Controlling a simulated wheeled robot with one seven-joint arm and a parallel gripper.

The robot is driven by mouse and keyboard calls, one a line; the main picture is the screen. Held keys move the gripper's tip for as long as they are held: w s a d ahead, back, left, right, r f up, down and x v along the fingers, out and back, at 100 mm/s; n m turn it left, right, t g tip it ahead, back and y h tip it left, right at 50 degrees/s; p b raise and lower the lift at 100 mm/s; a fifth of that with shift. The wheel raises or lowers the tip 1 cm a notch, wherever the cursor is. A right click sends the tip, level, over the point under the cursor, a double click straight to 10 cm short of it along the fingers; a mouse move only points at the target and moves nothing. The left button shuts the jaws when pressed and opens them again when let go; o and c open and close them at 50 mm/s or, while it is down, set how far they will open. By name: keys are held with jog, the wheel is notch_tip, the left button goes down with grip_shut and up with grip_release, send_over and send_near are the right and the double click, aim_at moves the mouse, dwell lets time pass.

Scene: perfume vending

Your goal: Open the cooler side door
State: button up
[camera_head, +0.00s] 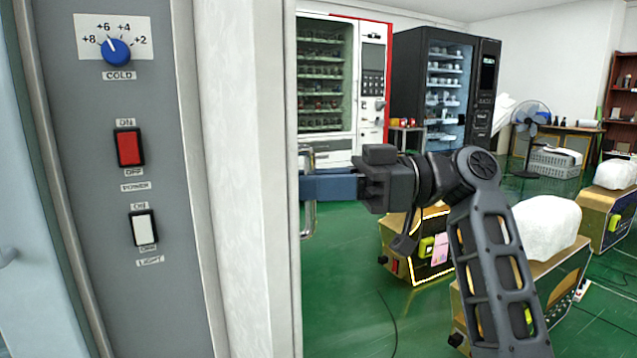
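The cooler stands close on the left, with a grey control panel (175,300) and a pale, upright white panel or door edge (245,180) beside it. I cannot tell exactly where the side door begins. A vertical metal handle (308,219) sticks out at the right edge of the white panel. My gripper (306,187) reaches in from the right, its blue fingers lying level across the middle of the handle. The handle shows above and below the fingers. The fingertips are partly hidden at the panel's edge, so whether they are closed on the handle is unclear.
The control panel has a blue dial (116,52), a red switch (129,148) and a white switch (143,229). Gold boxes (560,285) with white tops stand on the green floor at right. Vending machines (340,90) and a fan (530,125) stand behind.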

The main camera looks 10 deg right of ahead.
jog(key=o, duration=0.4)
jog(key=shift+w+a+f, duration=0.2)
jog(key=shift+a+f, duration=0.15)
jog(key=shift+o, duration=0.2)
jog(key=shift+d, duration=0.1)
jog(key=shift+d+r, duration=0.1)
jog(key=d, duration=0.7)
jog(key=shift+s+d, duration=0.15)
jog(key=shift+d, duration=0.1)
